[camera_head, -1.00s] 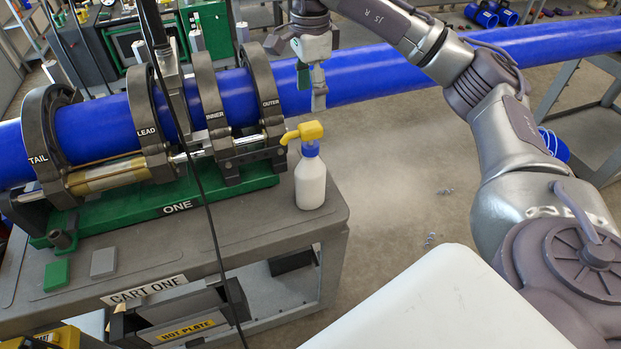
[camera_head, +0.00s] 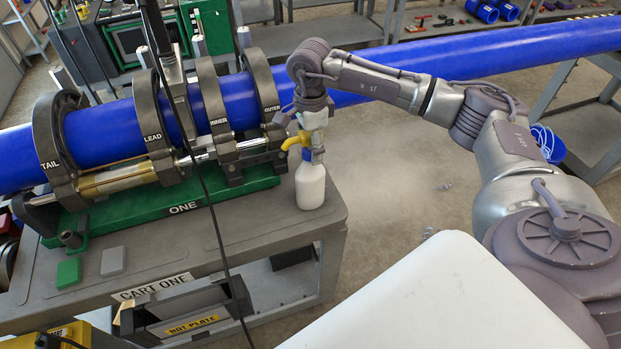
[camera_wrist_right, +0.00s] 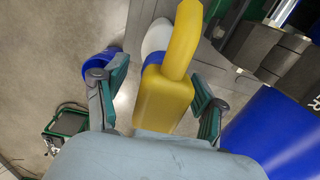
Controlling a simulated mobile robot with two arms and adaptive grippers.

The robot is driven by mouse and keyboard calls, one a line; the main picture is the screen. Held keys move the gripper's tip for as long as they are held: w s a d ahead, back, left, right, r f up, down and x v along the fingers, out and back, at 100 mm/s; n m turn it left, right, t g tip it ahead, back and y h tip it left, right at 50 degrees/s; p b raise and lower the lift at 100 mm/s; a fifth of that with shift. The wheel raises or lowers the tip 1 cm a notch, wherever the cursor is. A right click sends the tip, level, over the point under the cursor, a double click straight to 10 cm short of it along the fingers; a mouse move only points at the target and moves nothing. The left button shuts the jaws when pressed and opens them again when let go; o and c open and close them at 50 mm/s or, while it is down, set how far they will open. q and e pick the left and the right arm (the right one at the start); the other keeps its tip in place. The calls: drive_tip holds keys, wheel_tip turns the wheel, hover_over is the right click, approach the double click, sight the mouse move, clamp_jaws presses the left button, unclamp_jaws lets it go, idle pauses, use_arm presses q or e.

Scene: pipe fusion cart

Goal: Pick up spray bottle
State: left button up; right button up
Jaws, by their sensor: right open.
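The spray bottle (camera_head: 310,186) stands upright on the right end of the cart top, with a white body, blue collar and yellow spray head. My right gripper (camera_head: 310,150) is at the spray head from above, partly covering it. In the right wrist view the yellow head (camera_wrist_right: 165,95) lies between the two green-tipped fingers of my right gripper (camera_wrist_right: 158,85). The fingers are spread, with a gap on both sides of the head. The white body shows only partly behind the head in that view. My left gripper is not in view.
The cart top (camera_head: 240,235) holds a green clamp base (camera_head: 180,208) with dark clamp rings around a long blue pipe (camera_head: 450,65). The pipe runs behind my right arm. A black cable (camera_head: 215,225) hangs in front.

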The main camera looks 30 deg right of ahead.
drive_tip(key=shift+c, duration=0.3)
clamp_jaws()
drive_tip(key=shift+w+r, duration=0.1)
drive_tip(key=shift+r, duration=0.05)
